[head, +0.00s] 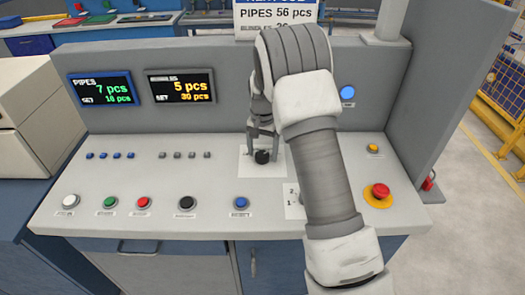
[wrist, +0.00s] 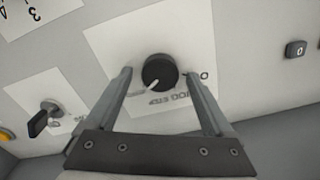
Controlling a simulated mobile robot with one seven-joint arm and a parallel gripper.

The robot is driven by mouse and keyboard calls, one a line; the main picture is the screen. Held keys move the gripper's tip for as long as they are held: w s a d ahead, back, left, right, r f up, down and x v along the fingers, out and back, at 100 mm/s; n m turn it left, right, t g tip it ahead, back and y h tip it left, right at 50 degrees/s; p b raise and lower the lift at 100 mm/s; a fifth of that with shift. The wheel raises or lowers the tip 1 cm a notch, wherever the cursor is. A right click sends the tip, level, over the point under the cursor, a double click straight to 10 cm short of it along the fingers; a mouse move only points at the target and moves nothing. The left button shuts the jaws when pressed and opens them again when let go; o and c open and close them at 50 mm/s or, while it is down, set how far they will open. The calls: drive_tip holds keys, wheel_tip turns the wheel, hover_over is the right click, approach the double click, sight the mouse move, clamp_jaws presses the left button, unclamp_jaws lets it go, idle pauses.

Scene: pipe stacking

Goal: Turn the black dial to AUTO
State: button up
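The black dial (head: 262,157) sits on a white label plate (head: 248,166) in the middle of the control panel. My gripper (head: 262,133) is above the dial, pointing down. In the wrist view the dial (wrist: 160,72) has a pale pointer line toward the lower left of the picture. My gripper's two fingers (wrist: 155,75) are apart, one on each side of the dial, with a gap to it. The label lettering is upside down, partly hidden and too blurred to read surely.
Several push buttons line the panel front, including a blue one (head: 241,202). A red emergency button (head: 379,192) is at the right. A key switch (wrist: 45,118) shows in the wrist view. Two displays (head: 102,89) stand behind. My arm hides part of the panel.

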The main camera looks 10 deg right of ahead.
sight(263, 154)
wheel_tip(263, 154, up, 18)
drive_tip(key=shift+f+p, duration=0.25)
drive_tip(key=shift+p, duration=0.15)
idle(0.3)
